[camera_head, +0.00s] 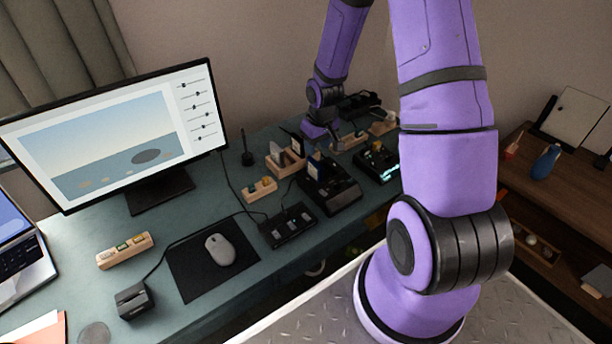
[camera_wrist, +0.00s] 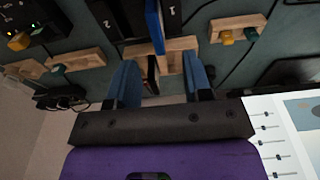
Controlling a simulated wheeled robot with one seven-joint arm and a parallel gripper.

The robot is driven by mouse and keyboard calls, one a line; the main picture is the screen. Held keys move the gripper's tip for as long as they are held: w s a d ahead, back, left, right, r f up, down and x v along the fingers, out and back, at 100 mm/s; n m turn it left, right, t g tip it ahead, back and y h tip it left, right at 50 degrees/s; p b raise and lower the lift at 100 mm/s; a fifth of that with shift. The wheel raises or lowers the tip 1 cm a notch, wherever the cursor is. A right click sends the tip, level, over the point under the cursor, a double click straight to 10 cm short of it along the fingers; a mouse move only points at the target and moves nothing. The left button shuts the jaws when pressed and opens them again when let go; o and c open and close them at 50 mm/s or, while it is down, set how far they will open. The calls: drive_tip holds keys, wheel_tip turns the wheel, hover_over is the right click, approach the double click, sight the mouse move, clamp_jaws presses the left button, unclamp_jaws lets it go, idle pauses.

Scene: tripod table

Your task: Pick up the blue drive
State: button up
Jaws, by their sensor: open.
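The blue drive (camera_wrist: 154,24) shows in the wrist view as a thin blue slab, seen nearly edge-on, at a light wooden rack (camera_wrist: 182,45). In the head view my gripper (camera_head: 318,132) is over the far part of the desk, close to the wooden rack (camera_head: 284,160).
A black dock (camera_head: 332,190) and a lit dock (camera_head: 377,162) stand near the rack. Small wooden holders (camera_head: 260,189) and a black hub (camera_head: 287,226) are in front. The monitor (camera_head: 110,130) stands left. The mouse (camera_head: 220,249) lies on a dark pad.

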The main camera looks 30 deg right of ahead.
sight(315, 162)
drive_tip(key=f, duration=0.5)
drive_tip(key=shift+w+f, duration=0.15)
drive_tip(key=shift+w, duration=0.2)
drive_tip(key=shift+w+d+f, duration=0.1)
drive_tip(key=shift+w+f, duration=0.1)
drive_tip(key=shift+f, duration=0.65)
drive_tip(key=shift+w+d+f, duration=0.1)
drive_tip(key=shift+w+f, duration=0.15)
drive_tip(key=shift+f, duration=0.6)
drive_tip(key=shift+w+d+f, duration=0.1)
drive_tip(key=shift+w+f, duration=0.1)
drive_tip(key=shift+f, duration=0.65)
drive_tip(key=shift+c, duration=0.3)
clamp_jaws()
